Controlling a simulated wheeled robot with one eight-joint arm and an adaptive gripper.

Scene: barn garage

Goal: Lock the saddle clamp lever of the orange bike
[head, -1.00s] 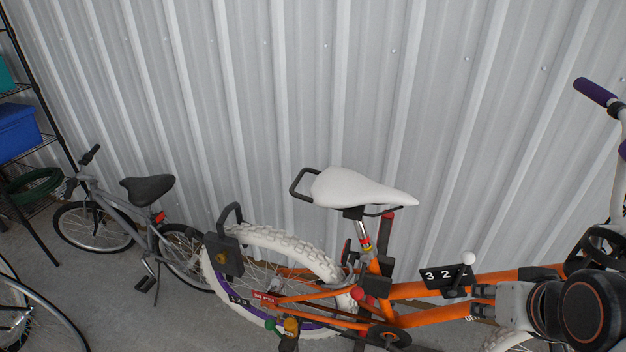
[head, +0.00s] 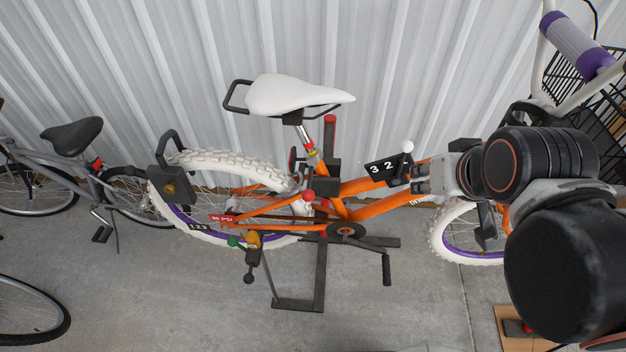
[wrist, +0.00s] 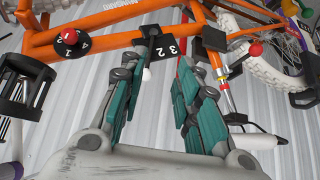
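The orange bike (head: 372,183) stands by the wall with its white saddle (head: 290,95) raised. The banded seat post (head: 308,140) enters a black block (head: 322,173) on the frame. A lever with a red ball (head: 308,196) and an upright red-ended handle (head: 329,132) sit near that block; I cannot tell for certain which is the saddle clamp lever. The wrist view also shows the red ball (wrist: 255,48) and seat post (wrist: 222,84). My gripper (head: 415,178) is open and empty, right of these, beside the 3-2 number plate (head: 386,167). Its teal-padded fingers show apart (wrist: 158,78).
A white-knobbed lever (head: 407,147) is at the number plate, close to my fingers. A grey bike (head: 60,180) stands at left. The corrugated wall (head: 210,60) is close behind. Pumps or knobs (head: 252,245) hang near the rear wheel.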

